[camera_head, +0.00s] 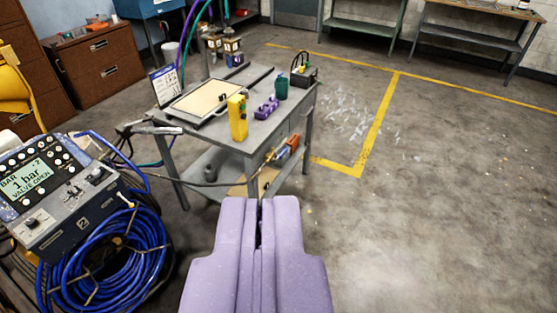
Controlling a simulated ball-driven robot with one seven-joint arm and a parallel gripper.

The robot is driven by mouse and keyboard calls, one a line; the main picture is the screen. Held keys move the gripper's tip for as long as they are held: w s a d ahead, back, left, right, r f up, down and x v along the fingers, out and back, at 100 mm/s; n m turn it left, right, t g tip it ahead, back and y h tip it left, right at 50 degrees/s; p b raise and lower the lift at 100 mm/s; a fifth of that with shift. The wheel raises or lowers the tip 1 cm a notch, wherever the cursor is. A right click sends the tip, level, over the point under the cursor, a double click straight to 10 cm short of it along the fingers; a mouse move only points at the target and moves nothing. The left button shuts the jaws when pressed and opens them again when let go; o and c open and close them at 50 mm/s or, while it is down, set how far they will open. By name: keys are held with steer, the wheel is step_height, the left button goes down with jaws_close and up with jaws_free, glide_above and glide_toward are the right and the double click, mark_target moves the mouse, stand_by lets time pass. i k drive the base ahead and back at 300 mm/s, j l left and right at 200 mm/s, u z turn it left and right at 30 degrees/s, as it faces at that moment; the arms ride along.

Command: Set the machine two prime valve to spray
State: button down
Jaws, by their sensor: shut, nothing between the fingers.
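Machine two (72,228), a dark control box marked with a 2, stands at the left edge. Its lit display (35,178) reads "BAR", "1 bar" and "VALVE OPEN". Its front and top carry knobs, small switches and a thin lever with a pale tip (127,203) at the right side. I cannot tell which of these is the prime valve or how it is set. My purple gripper (260,207) is shut and empty at the bottom middle, to the right of the machine and apart from it.
A blue hose coil (110,262) hangs below the machine. A grey work table (262,132) with a yellow device (237,117) and small items stands ahead. Brown cabinets (98,62) are at the back left. The floor (440,210) on the right is clear.

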mark_target(284, 151)
steer(key=i+l+z, duration=0.15)
steer(key=i, duration=1.35)
steer(key=i+j+z, duration=0.2)
steer(key=i, duration=1.25)
steer(key=l, duration=0.1)
